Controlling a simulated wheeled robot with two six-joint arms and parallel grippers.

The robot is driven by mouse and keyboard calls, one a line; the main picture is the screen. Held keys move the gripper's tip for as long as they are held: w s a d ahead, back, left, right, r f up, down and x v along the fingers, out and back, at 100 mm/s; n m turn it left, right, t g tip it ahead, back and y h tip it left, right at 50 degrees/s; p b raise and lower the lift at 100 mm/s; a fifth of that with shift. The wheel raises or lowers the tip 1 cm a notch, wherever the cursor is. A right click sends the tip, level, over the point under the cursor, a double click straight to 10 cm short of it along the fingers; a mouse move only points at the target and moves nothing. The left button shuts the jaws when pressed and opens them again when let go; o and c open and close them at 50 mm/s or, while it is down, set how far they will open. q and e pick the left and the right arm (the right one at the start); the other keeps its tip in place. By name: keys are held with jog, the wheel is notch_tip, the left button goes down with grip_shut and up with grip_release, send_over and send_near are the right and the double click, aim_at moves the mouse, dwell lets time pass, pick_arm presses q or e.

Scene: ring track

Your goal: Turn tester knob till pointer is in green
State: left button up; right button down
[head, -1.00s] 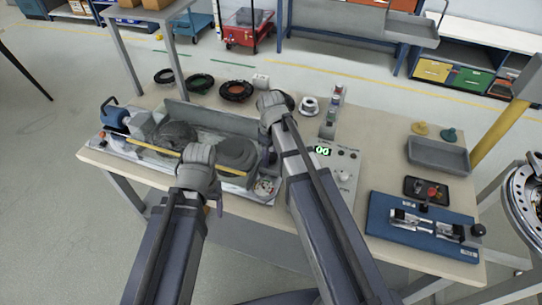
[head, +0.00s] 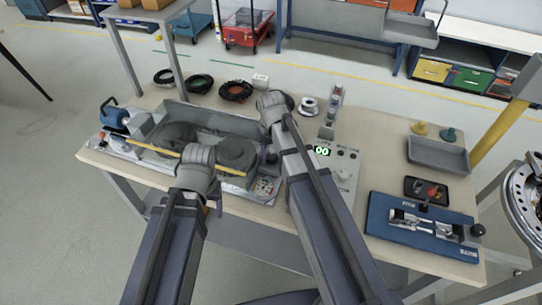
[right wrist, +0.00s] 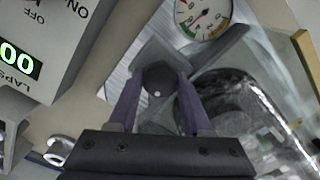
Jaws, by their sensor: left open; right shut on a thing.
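The tester knob (right wrist: 158,79) is dark and sits in a grey mount in the right wrist view. My right gripper (right wrist: 157,92) is shut on it, with one purple finger on each side. The round dial (right wrist: 203,14) lies just beyond the knob, with a white face, coloured edge arcs including green, and a red pointer. The dial's top is cut off, and I cannot tell surely which zone the pointer is in. It also shows small in the head view (head: 265,186). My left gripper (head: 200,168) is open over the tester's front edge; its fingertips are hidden.
The tester's grey trough (head: 205,112) holds round dark rollers. A panel (head: 340,178) with a green display reading 00 stands to the right. A blue fixture board (head: 380,238) and a grey tray (head: 438,155) are further right. Black coils (head: 236,91) lie at the back.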

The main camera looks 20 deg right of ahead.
dwell(0.4)
jog(key=shift+c, duration=1.7)
grip_release()
